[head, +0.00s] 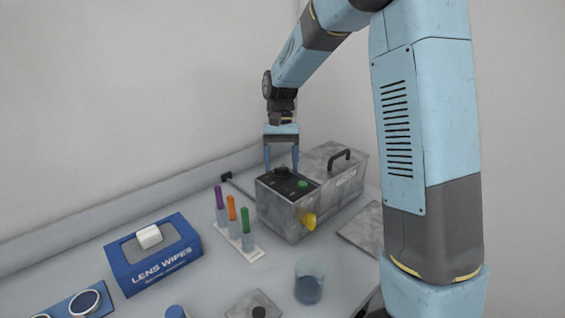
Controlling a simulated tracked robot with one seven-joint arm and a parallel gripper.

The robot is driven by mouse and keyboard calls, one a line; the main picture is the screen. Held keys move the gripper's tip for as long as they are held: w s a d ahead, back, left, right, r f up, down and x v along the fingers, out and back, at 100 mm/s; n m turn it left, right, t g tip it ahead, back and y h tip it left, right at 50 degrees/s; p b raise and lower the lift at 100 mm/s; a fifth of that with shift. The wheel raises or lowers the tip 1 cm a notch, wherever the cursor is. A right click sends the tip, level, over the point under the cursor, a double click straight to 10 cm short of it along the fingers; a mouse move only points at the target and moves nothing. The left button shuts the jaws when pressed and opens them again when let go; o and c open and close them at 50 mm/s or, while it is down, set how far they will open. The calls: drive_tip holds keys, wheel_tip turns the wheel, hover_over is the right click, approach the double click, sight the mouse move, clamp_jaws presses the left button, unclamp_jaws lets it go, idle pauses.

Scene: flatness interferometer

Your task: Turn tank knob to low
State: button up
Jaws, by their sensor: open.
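The tank (290,215) is a grey metal box with a black panel on its left top. A black knob (282,171) stands on that panel, and a green button (302,184) sits to its right. The knob's pointer and any setting marks are too small to read. My gripper (281,167) points down over the panel with its two blue fingers apart. The fingertips appear on the left and right of the knob; I cannot tell whether they touch it.
The tank has a yellow tap (309,221) and a black lid handle (340,157). A rack (254,254) with purple, orange and green-topped tubes stands close on its left. A blue lens wipes box (150,268) and a glass beaker (308,284) are nearer the front.

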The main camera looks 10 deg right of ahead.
drive_tip(key=v, duration=1.3)
drive_tip(key=shift+w+r, duration=0.25)
drive_tip(key=shift+r, duration=0.05)
drive_tip(key=shift+d, duration=0.1)
